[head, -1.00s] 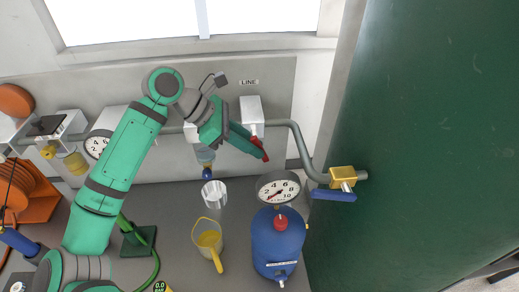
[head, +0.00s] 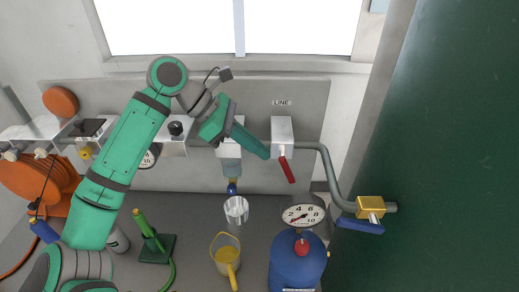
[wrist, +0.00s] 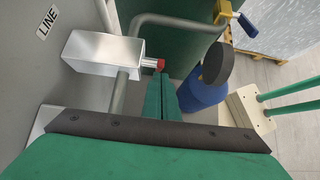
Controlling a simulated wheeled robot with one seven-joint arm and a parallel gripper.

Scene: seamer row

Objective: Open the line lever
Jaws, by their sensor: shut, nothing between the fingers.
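The line lever is a red handle (head: 287,168) below a white box (head: 282,135) under the LINE label (head: 282,103) on the back panel. It hangs downward, tilted slightly to the right. My gripper (head: 267,154) is shut and empty, just left of the lever, pointing down and right. No grip on the lever shows. In the wrist view the shut fingers (wrist: 161,95) lie below the red end of the lever (wrist: 160,64), which sticks out from the box (wrist: 103,52); the rest of the lever is hidden there.
A grey pipe runs from the box to a yellow valve with a blue handle (head: 361,225) at right. A green wall closes the right side.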

